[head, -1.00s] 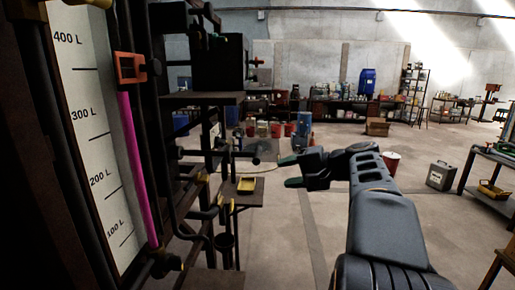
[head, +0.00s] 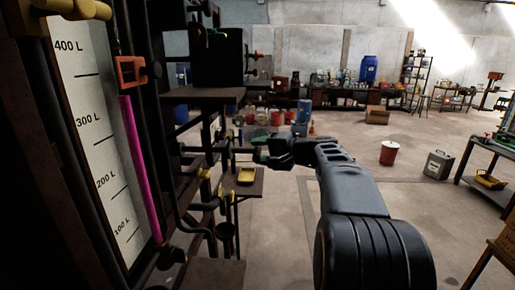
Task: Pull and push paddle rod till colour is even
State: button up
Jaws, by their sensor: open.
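My gripper (head: 262,152) reaches out in the middle of the head view, its dark green fingers pointing left toward the rack of pipes. It is open and nothing shows between the fingers. On the left stands a level board (head: 97,150) with marks from 100 L to 400 L. A sight tube with a magenta column (head: 141,165) runs along its right edge, and an orange bracket (head: 130,72) sits at the top of the column. I cannot make out for sure which part is the paddle rod, and the inside of the vat is hidden.
Dark pipes and shelves fill the left side, with a yellow tray (head: 247,176) on a small shelf. A red bucket (head: 389,153) and a grey canister (head: 437,165) stand on the floor to the right. A workbench (head: 490,165) is at the right edge. The middle floor is clear.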

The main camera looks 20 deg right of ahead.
jog(key=shift+w+a+f, duration=0.1)
jog(key=shift+w+a, duration=0.25)
jog(key=shift+w, duration=0.05)
jog(key=shift+c, duration=0.2)
grip_shut()
jog(key=shift+f, duration=0.1)
